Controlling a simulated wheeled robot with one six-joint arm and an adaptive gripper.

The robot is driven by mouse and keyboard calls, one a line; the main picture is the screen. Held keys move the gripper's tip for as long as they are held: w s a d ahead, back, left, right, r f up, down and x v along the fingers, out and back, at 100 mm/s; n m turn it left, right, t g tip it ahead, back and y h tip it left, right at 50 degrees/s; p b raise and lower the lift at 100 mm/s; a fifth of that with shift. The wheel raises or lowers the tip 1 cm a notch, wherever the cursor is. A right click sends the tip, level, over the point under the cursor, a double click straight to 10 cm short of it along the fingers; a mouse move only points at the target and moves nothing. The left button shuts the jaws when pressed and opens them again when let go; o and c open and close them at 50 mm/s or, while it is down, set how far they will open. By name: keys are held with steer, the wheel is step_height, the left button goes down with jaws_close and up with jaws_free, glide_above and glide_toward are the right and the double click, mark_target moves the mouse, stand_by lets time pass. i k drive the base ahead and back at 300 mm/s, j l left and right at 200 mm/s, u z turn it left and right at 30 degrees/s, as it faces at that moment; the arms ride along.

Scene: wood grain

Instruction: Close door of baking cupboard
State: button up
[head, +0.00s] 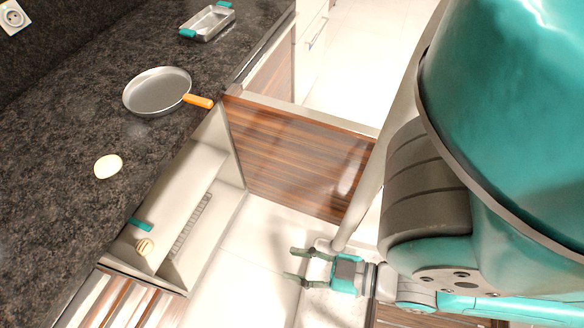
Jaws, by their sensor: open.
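The baking cupboard (207,160) is open under the dark counter, and its pale inside shows. Its brown wood-grain door (290,155) stands swung out to the right from the cupboard's far edge, with a pale top edge. My gripper (290,264) is open and empty, pointing left. In the picture it lies below the door, to the right of the cupboard opening, with a visible gap to the door face. The door's right end is partly hidden behind my arm.
A frying pan (157,91) with an orange handle, a metal tray (208,22) with teal handles and a pale egg-like thing (108,166) rest on the counter (60,120). A small teal item (141,226) and a round tan item (145,247) are in the cupboard. Pale floor (235,265) is clear.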

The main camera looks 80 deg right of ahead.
mark_target(309, 162)
steer(key=k+l+u, duration=0.15)
steer(key=l+u, duration=0.35)
steer(key=k+l+u, duration=0.25)
steer(key=u, duration=0.2)
steer(key=k+l+u, duration=0.25)
steer(key=u, duration=0.25)
steer(key=k+l+u, duration=0.1)
steer(key=k+u, duration=0.35)
steer(key=k, duration=0.35)
steer(key=k+l+z, duration=0.15)
steer(key=k+l, duration=0.2)
steer(key=k+l+z, duration=0.1)
steer(key=k+l, duration=0.2)
steer(key=k+l+z, duration=0.15)
steer(key=k+l, duration=0.15)
steer(key=l, duration=0.15)
steer(key=k+l+z, duration=0.1)
steer(key=k+l, duration=0.2)
steer(key=k+l+z, duration=0.15)
steer(key=l, duration=0.4)
steer(key=k, duration=0.1)
